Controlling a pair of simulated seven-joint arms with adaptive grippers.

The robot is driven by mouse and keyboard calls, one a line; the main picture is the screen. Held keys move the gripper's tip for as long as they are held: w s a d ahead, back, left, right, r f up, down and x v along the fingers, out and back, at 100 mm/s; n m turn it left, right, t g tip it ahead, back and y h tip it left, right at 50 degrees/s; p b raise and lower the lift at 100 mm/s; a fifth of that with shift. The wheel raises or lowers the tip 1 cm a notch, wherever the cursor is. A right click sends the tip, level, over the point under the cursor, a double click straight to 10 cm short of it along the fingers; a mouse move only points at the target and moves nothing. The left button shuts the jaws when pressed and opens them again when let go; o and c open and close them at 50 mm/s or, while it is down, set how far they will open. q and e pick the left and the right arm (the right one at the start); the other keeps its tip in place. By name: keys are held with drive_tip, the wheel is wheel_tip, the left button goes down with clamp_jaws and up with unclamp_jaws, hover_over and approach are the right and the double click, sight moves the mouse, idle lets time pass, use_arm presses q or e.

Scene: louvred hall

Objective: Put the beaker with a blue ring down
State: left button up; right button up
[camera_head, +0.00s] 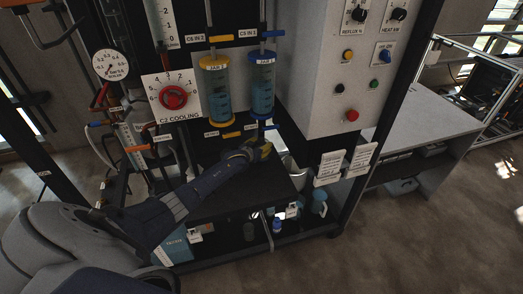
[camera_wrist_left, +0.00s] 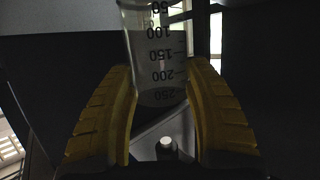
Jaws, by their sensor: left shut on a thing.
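My left gripper (camera_head: 262,150) has yellow finger pads and hangs over the front part of the black shelf (camera_head: 215,203), below the blue-capped jar. In the left wrist view the gripper (camera_wrist_left: 160,85) is shut on a clear beaker (camera_wrist_left: 155,55), with one pad on each side of it. The beaker has dark scale marks, from 50 at the top of the picture to 250 near its end. No blue ring shows on the visible part. In the head view the beaker is mostly hidden by the gripper, and I cannot tell whether it touches the shelf. My right gripper is not in view.
A yellow-capped jar (camera_head: 215,92) and a blue-capped jar (camera_head: 262,88) hang on the rack above my gripper. A grey control box (camera_head: 345,100) is to the right. A red cooling knob (camera_head: 173,97) is to the left. Bottles and a blue box (camera_head: 174,248) stand on the lower shelf.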

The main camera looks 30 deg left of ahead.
use_arm(q)
drive_tip(key=shift+s+f, duration=0.1)
drive_tip(key=shift+f, duration=1.25)
drive_tip(key=o, duration=1.2)
drive_tip(key=shift+f, duration=0.1)
